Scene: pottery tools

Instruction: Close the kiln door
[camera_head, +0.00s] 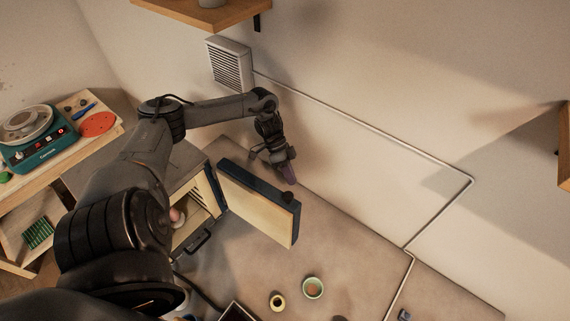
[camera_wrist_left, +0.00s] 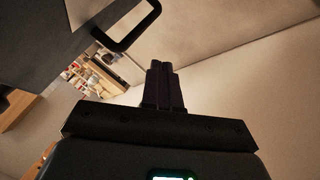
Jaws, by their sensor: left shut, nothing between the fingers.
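The kiln door (camera_head: 257,205) stands wide open, its cream inner face towards the camera and its dark edge on top. The kiln body (camera_head: 187,163) is at its left, partly hidden behind my left arm. A pinkish pot shows in the kiln opening. My left gripper (camera_head: 287,172) is behind the door, close to its top edge on the wall side; whether it touches cannot be told. In the left wrist view the fingers (camera_wrist_left: 162,85) are together and empty. A black bar handle (camera_wrist_left: 130,28) on a dark grey surface shows ahead of them at upper left. My right gripper is not in view.
A white wall vent (camera_head: 230,64) and a wooden shelf (camera_head: 205,15) are above the arm. A pipe (camera_head: 360,125) runs along the wall.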

